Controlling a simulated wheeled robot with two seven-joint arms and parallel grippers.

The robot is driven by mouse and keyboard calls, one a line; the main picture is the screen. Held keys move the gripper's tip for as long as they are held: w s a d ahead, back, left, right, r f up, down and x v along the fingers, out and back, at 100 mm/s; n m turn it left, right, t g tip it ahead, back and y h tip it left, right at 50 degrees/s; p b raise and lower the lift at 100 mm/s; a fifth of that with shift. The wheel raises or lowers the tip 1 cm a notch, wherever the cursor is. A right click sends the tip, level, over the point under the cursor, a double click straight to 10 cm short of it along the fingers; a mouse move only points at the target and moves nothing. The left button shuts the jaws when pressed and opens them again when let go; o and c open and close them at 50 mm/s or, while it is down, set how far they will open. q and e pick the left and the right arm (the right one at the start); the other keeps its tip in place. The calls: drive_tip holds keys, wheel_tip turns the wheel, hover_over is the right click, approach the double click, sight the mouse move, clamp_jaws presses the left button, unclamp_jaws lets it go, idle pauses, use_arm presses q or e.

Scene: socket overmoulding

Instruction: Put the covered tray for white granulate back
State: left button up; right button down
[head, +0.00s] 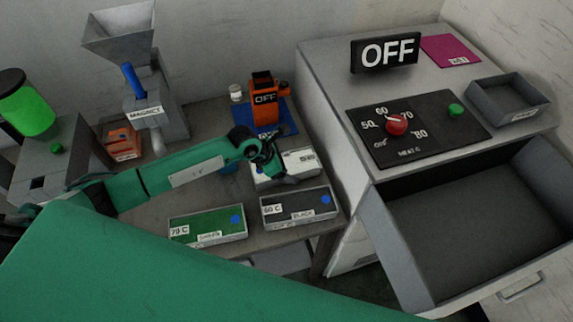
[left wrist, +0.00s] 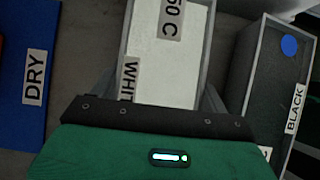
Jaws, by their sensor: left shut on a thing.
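The white granulate tray (head: 300,158) is at the back right of the bench, behind the black tray. In the left wrist view the tray (left wrist: 168,60) has a white top face, grey side walls and labels starting "WHI" and ending "50 C"; I cannot tell whether the white is a cover or granulate. My left gripper (head: 276,168) is shut on this tray, with a finger along each side in the left wrist view. The arm hides part of the tray in the head view. I cannot tell whether the tray touches the bench. My right gripper does not show.
The black tray (head: 298,206) and green tray (head: 207,228) stand in front on the bench. The blue DRY mat (left wrist: 22,80) carries an orange device (head: 264,97) reading OFF. The heater cabinet (head: 330,80) with an open drawer (head: 470,230) bounds the right.

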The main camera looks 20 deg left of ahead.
use_arm(q)
drive_tip(key=shift+f, duration=0.1)
drive_tip(key=o, duration=1.4)
drive_tip(key=shift+s, duration=0.1)
drive_tip(key=shift+c, duration=0.2)
drive_tip(key=shift+o, duration=0.5)
drive_tip(key=shift+f, duration=0.15)
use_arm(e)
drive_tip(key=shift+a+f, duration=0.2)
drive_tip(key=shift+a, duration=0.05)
use_arm(q)
drive_tip(key=shift+s, duration=0.15)
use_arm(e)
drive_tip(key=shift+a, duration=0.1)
use_arm(q)
drive_tip(key=shift+r, duration=0.25)
drive_tip(key=b+v, duration=0.2)
drive_tip(key=v, duration=0.8)
drive_tip(key=shift+a+r, duration=0.2)
drive_tip(key=shift+r, duration=0.2)
drive_tip(key=shift+s+a+r, duration=0.1)
drive_tip(key=shift+a+r, duration=0.15)
drive_tip(key=shift+r, duration=0.25)
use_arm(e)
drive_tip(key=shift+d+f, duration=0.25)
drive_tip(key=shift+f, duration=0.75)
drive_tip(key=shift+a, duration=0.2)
